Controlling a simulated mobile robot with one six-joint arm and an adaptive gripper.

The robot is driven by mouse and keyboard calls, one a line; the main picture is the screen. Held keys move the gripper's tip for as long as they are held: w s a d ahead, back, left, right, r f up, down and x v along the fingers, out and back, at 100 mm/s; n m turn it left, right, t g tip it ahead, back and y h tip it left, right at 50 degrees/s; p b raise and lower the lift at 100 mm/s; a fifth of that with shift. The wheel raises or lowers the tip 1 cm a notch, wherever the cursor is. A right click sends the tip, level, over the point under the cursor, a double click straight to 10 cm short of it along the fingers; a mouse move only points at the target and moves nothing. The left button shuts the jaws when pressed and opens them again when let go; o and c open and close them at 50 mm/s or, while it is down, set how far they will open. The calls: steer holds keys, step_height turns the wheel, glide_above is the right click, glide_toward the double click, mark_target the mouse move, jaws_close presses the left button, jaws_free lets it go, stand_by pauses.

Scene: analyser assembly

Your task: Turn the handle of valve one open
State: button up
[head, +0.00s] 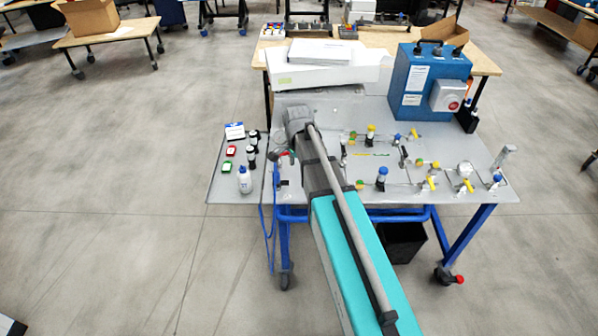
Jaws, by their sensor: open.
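I cannot make out my gripper; the grey links of my arm cross the left middle of the bench panel, and its end cannot be told apart. Several small valves and fittings sit on the grey panel (330,102). They include a yellow-topped one (371,129) at the back, a blue-topped one (382,173) in the middle, and yellow handles (432,183) and (467,186) at the front right. No label is readable, so I cannot tell which is valve one or how its handle stands. My arm hides part of the panel.
A blue cabinet (420,75) with a red-knobbed grey switch box (447,95) stands at the back right. A white bottle (245,180), dark vials (251,156) and red and green items lie on the left. White boxes (320,52) stand behind.

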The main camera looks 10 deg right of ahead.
steer(key=shift+s+f+n, duration=0.1)
steer(key=shift+s+n, duration=0.3)
steer(key=shift+s, duration=0.2)
steer(key=s+a+n, duration=0.1)
steer(key=s+n, duration=1)
steer(key=s, duration=0.4)
steer(key=shift+s+a+n, duration=0.25)
steer(key=shift+s+n, duration=0.15)
steer(key=shift+s, duration=0.1)
